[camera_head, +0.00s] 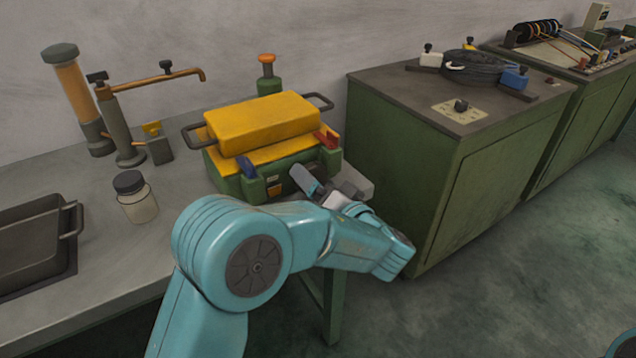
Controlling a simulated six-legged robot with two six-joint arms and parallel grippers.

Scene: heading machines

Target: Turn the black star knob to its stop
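A small black knob (461,105) stands on a pale plate on top of the green cabinet. I cannot make out whether it is star-shaped. My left arm reaches in from the bottom, and its gripper (322,187) is at the front right of a green machine (228,183) with a yellow top (262,122). The gripper is well to the left of the black knob and apart from it. My forearm and gripper hide part of the machine's front, and any knob there is hidden. Whether the fingers are open or hold something is unclear. My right gripper is out of view.
The green cabinet (490,185) stands right of the bench (100,240). A black coil (476,66) and clamps lie on it. A jar (136,197), a dark tray (35,235) and a brass-armed fixture (120,125) are on the bench. The floor at right is clear.

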